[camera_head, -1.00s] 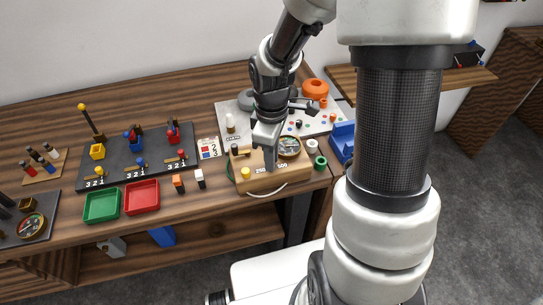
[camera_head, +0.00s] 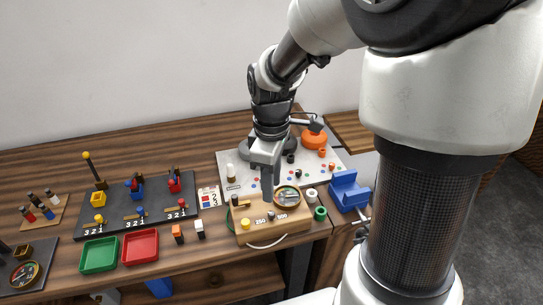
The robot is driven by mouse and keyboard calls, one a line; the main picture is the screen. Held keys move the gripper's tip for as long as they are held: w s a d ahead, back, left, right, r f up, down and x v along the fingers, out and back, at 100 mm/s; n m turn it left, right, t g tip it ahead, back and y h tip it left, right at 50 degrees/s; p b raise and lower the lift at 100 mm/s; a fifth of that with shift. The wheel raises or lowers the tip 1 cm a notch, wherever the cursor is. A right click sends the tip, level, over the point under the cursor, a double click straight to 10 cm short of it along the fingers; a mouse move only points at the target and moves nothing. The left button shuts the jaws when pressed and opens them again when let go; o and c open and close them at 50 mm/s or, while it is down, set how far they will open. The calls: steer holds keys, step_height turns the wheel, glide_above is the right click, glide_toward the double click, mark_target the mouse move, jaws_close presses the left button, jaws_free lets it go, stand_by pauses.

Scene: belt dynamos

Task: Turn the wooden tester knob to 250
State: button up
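The wooden tester box (camera_head: 297,225) stands at the front edge of the table, with the labels 250 and 500 on its front part. A small dark knob (camera_head: 271,215) appears between the two labels; its pointing direction is too small to read. A round gauge (camera_head: 287,196) is at its back right, and a yellow post (camera_head: 245,223) is at its front left. My gripper (camera_head: 267,198) points down over the middle of the box, its fingertips close above or behind the knob. I cannot tell whether it touches. The fingers overlap in this view, so their gap is hidden.
A white ring (camera_head: 311,195) and a green ring (camera_head: 320,213) lie right of the box, near a blue stand (camera_head: 348,191). An orange block (camera_head: 177,234) and a white block (camera_head: 199,229) stand to the left, beside red (camera_head: 140,262) and green trays (camera_head: 99,270).

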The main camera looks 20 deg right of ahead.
step_height(320, 180, up, 8)
stand_by(0.4)
steer(key=s+r+m+t+p, duration=0.3)
steer(key=s+r+m+t, duration=0.2)
steer(key=s+r+m, duration=0.4)
steer(key=shift+s+r+m+t, duration=0.25)
steer(key=shift+s+m, duration=0.95)
steer(key=shift+s, duration=0.65)
steer(key=shift+d, duration=0.1)
steer(key=shift+c, duration=0.2)
